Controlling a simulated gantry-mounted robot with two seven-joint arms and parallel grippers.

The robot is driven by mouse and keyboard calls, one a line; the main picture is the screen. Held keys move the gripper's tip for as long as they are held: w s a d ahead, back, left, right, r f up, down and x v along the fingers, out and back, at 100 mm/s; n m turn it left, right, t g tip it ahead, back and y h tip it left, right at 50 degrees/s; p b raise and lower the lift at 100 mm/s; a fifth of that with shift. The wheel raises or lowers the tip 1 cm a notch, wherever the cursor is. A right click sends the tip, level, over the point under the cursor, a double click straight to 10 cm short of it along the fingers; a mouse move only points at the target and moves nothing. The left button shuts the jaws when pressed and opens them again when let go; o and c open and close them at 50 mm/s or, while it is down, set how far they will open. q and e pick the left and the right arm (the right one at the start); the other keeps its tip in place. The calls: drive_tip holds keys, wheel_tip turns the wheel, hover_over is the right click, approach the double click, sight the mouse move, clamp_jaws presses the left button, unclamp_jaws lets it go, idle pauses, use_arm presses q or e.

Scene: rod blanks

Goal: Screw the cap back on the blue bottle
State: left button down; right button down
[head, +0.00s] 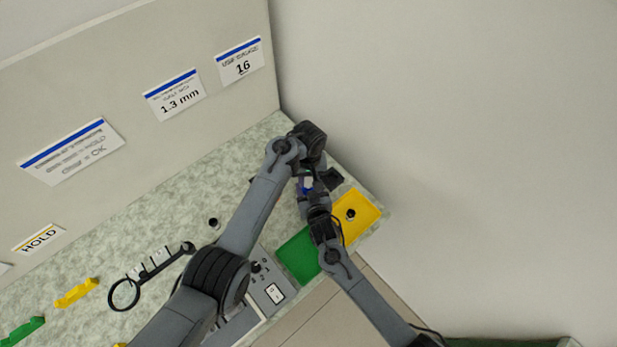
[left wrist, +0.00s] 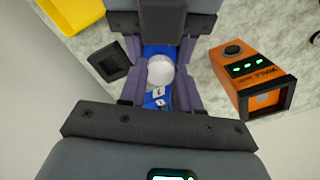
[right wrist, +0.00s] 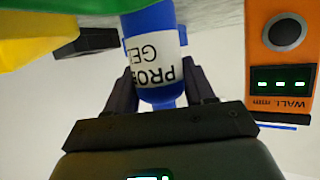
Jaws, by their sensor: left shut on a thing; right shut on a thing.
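The blue bottle (right wrist: 157,50), with a white label reading "PROBE GEL", is held between the fingers of my right gripper (right wrist: 160,88), which is shut on its body. In the head view the bottle (head: 306,188) is a small blue patch between my two wrists. The round white cap (left wrist: 160,70) shows in the left wrist view between the fingers of my left gripper (left wrist: 160,90), which is shut on it. Blue bottle parts show around the cap. Whether the cap touches or sits on the neck cannot be told. My grippers are close together, face to face.
An orange wall gauge (left wrist: 245,75) and a small black block (left wrist: 108,62) stand near the grippers. A yellow tray (head: 368,216) and a green tray (head: 296,262) lie at the bench's right end. A black ring-ended tool (head: 124,295) lies left. Bench behind the arms is mostly clear.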

use_arm(q)
drive_tip(key=m, duration=2.7)
drive_tip(key=shift+m, duration=0.4)
drive_tip(key=m, duration=0.6)
drive_tip(key=shift+f, duration=0.1)
drive_tip(key=m, duration=0.4)
drive_tip(key=shift+m, duration=0.4)
drive_tip(key=m, duration=0.4)
drive_tip(key=shift+m, duration=0.4)
drive_tip(key=c, duration=0.7)
unclamp_jaws()
drive_tip(key=shift+c, duration=0.2)
drive_tip(key=shift+d, duration=0.1)
